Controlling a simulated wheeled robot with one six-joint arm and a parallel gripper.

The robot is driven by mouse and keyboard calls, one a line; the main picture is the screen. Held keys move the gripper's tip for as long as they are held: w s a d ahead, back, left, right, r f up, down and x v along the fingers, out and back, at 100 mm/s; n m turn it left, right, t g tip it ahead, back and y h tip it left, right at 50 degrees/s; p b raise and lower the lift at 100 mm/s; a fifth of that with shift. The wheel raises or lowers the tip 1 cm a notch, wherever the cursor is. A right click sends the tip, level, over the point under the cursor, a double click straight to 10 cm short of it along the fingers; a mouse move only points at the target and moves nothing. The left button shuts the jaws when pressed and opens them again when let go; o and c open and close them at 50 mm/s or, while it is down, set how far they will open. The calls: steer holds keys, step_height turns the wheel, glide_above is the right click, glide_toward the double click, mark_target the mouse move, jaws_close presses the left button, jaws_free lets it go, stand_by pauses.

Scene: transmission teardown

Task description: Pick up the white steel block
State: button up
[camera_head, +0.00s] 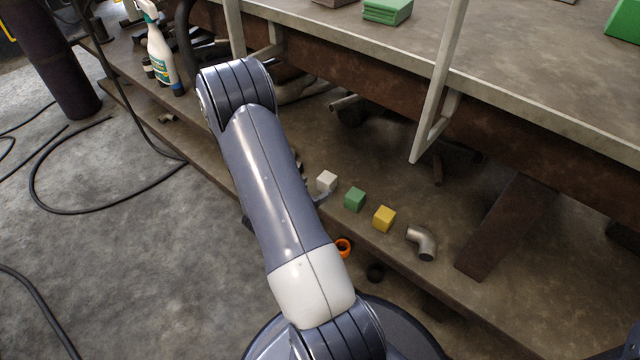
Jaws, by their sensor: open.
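The white steel block (327,181) sits on the lower shelf of the workbench, just right of my arm. It is a small pale cube at the left end of a row with a green block (354,199) and a yellow block (384,218). My gripper (312,182) is mostly hidden behind my own arm. Small grey parts of it show at the arm's right edge, close to the left side of the white block. It is open, and the block appears to rest on the shelf. I cannot tell whether they touch.
A metal pipe elbow (422,242) lies right of the yellow block. An orange ring (343,247) is near the shelf's front edge. The bench top (520,85) and a pale metal leg (440,90) overhang the shelf. A spray bottle (160,50) stands at the far left.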

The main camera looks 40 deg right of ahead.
mark_target(326, 178)
steer(key=x, duration=0.3)
steer(key=shift+d+f+b, duration=0.1)
steer(key=shift+d+b, duration=0.2)
steer(key=shift+b, duration=0.05)
steer(key=shift+r+b+x, duration=0.2)
steer(key=shift+b+x, duration=0.35)
steer(key=shift+x, duration=0.8)
steer(key=shift+r+b+x, duration=0.2)
steer(key=shift+b+x, duration=0.3)
steer(key=shift+x, duration=0.85)
steer(key=shift+d, duration=0.15)
steer(key=shift+r, duration=0.1)
jaws_close()
